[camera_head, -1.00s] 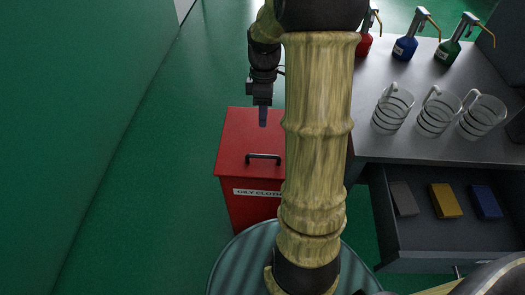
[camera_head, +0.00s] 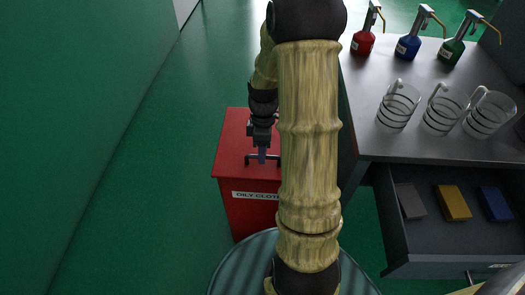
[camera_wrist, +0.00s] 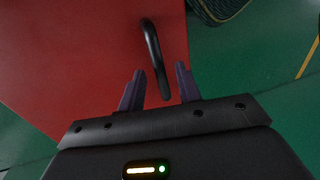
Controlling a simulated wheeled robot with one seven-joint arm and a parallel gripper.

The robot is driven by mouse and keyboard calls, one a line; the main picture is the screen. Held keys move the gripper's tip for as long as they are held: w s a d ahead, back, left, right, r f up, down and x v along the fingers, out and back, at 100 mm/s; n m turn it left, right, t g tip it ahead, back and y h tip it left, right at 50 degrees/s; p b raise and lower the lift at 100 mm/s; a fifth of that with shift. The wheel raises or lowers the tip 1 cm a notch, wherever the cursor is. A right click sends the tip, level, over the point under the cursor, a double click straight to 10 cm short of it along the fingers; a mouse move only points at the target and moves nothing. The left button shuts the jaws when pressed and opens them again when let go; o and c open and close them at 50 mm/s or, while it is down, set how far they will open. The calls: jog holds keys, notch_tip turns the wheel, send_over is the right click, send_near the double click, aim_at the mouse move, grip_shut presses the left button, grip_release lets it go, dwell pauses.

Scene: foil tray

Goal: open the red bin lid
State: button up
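The red bin (camera_head: 250,213) stands on the green floor, with a white label reading "OILY CLOTH" on its front, partly hidden by my arm. Its red lid (camera_head: 232,137) is closed. A black bar handle (camera_head: 250,159) sits on the lid; the wrist view also shows the handle (camera_wrist: 153,50). My gripper (camera_head: 262,157) is over the lid at the handle. In the wrist view my gripper (camera_wrist: 158,83) has its two purple fingers apart, with the handle's near end between them. I cannot tell whether the fingers touch it.
Right of the bin stands a grey bench (camera_head: 440,80) with several glass mugs and pump bottles. Its drawer (camera_head: 400,242) is open and holds a grey, a yellow and a blue block. A green wall (camera_head: 70,120) runs along the left. Floor between wall and bin is clear.

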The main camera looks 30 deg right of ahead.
jog(key=shift+c, duration=0.4)
grip_shut()
jog(key=shift+r, duration=0.1)
